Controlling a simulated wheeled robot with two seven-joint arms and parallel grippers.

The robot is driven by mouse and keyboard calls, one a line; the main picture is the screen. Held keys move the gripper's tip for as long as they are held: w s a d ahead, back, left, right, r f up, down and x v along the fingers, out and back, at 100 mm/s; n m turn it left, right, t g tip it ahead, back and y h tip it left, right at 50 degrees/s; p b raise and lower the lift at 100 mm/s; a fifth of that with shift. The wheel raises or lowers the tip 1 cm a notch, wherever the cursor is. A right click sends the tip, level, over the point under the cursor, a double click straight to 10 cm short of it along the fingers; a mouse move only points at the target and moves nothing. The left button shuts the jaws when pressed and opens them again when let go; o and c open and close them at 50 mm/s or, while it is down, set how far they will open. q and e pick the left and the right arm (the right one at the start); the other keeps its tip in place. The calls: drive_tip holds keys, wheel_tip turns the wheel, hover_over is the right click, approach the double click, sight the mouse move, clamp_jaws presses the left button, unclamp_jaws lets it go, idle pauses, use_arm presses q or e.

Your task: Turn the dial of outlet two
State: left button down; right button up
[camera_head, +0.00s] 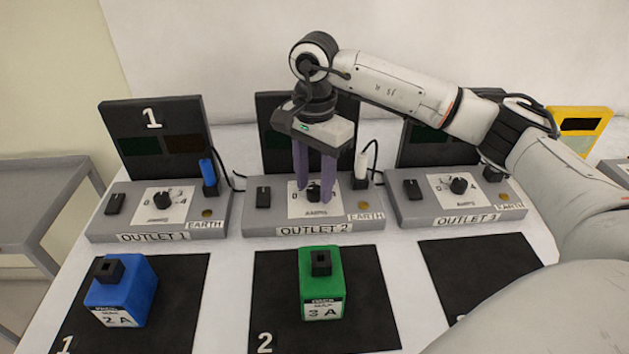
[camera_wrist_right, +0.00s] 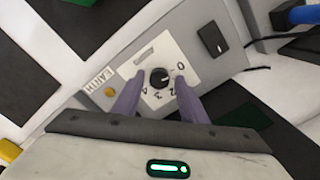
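Outlet two (camera_head: 262,219) is the middle grey unit, labelled OUTLET 2. Its black round dial (camera_head: 314,191) sits on a white AMPS plate and also shows in the right wrist view (camera_wrist_right: 160,77), with 0, 2, 3 and 4 printed around it. My right gripper (camera_head: 315,190) points down at the dial. Its two purple fingers are apart, one on each side of the dial; in the right wrist view (camera_wrist_right: 157,88) gaps show between the fingertips and the dial. A light mark on the dial seems to point toward 0. My left gripper is not in view.
Outlet 1 (camera_head: 100,226) stands to the left and outlet 3 (camera_head: 412,214) to the right. A white plug (camera_head: 361,168) stands right of the dial. A blue block (camera_head: 122,295) and a green block (camera_head: 321,283) sit on black mats in front.

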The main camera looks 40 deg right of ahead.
sight(315, 189)
idle(0.3)
wheel_tip(315, 189, up, 10)
idle(0.4)
drive_tip(key=shift+s, duration=0.1)
idle(0.4)
